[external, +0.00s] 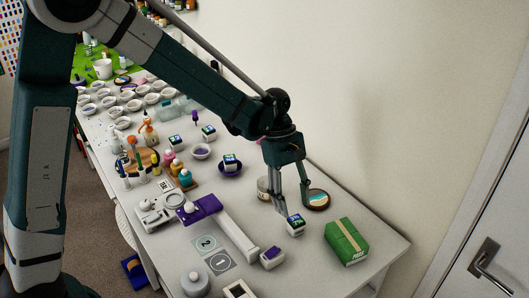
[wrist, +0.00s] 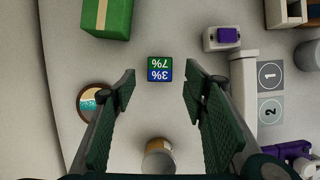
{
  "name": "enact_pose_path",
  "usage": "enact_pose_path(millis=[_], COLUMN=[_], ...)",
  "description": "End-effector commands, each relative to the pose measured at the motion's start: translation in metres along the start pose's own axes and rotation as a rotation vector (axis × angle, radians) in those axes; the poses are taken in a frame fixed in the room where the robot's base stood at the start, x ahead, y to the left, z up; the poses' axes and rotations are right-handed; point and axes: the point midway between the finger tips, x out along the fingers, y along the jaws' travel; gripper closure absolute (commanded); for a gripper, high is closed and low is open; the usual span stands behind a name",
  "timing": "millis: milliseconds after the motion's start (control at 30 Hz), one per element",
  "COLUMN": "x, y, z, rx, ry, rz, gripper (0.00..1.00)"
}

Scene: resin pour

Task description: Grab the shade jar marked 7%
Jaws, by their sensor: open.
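A small white jar (external: 295,224) with a blue-and-green label stands near the front right of the table. In the wrist view the same jar (wrist: 159,69) shows its top label upside down, with 7% on the green half and 3% on the blue half. My gripper (external: 294,206) is open and empty, pointing down close to this jar. In the wrist view the jar lies between and slightly beyond the fingertips (wrist: 160,84), with clear space on both sides. Similar jars stand farther back, one (external: 230,162) in a purple dish; their marks are too small to read.
A green box (external: 346,241) stands right of the jar. A round coaster (external: 317,200) lies by the right finger and a pale container (external: 263,188) stands by the left one. A purple-and-white device (external: 205,208) and numbered squares (external: 221,262) are to the left.

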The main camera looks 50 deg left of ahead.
Motion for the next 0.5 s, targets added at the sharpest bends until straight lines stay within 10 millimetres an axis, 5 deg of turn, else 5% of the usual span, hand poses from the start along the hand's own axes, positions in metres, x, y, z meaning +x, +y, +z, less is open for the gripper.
enact_pose_path(millis=[500], x=[0.0074], y=[0.0007], z=[-0.0008], rx=[-0.004], ry=[-0.001], rz=[-0.001], gripper=[0.56])
